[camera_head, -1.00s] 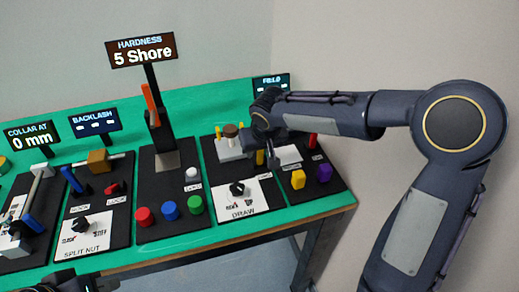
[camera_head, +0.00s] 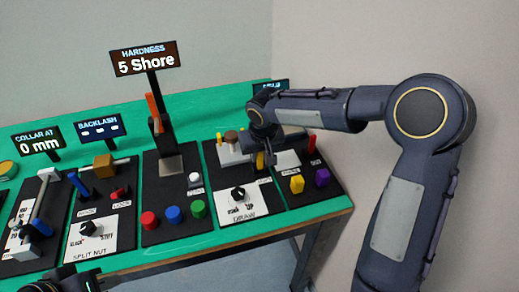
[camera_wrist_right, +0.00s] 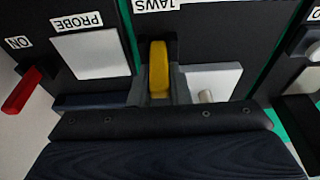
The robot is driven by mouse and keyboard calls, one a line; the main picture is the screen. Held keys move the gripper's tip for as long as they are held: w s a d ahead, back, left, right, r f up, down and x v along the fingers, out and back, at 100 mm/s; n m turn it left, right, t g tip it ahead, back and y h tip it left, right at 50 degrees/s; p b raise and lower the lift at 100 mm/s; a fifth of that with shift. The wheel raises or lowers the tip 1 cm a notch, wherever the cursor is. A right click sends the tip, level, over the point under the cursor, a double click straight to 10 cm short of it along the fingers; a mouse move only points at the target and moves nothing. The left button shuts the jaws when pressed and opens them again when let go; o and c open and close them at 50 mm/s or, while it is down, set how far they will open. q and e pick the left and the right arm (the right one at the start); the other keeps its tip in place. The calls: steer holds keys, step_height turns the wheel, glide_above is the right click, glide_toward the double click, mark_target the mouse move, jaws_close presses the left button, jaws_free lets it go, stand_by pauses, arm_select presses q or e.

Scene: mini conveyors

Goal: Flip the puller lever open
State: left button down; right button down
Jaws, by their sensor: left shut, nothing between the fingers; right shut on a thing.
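A yellow lever (camera_wrist_right: 158,68) stands beside the JAWS label in the right wrist view. My right gripper (camera_wrist_right: 157,92) is shut on it, with a finger on either side. The lever also shows as a small yellow piece (camera_head: 260,161) under my right gripper (camera_head: 262,150) in the head view. My gripper and wrist hide part of the puller panel there. I cannot tell the lever's exact angle. My left gripper (camera_head: 78,284) is at the bottom left edge of the head view, shut and empty, away from the panels and partly cut off.
The DRAW knob (camera_head: 238,193) sits in front of the puller. A red switch (camera_wrist_right: 22,90) is beside the ON label. The hardness post (camera_head: 157,110) stands left. The green table (camera_head: 330,214) ends at the right.

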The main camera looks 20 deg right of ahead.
mark_target(261, 172)
steer(key=c, duration=1.4)
jaws_free()
steer(key=shift+o, duration=0.2)
steer(key=shift+r, duration=0.1)
steer(key=v, duration=0.7)
steer(key=shift+r, duration=0.3)
steer(key=shift+s+f, duration=0.1)
steer(key=shift+s, duration=0.05)
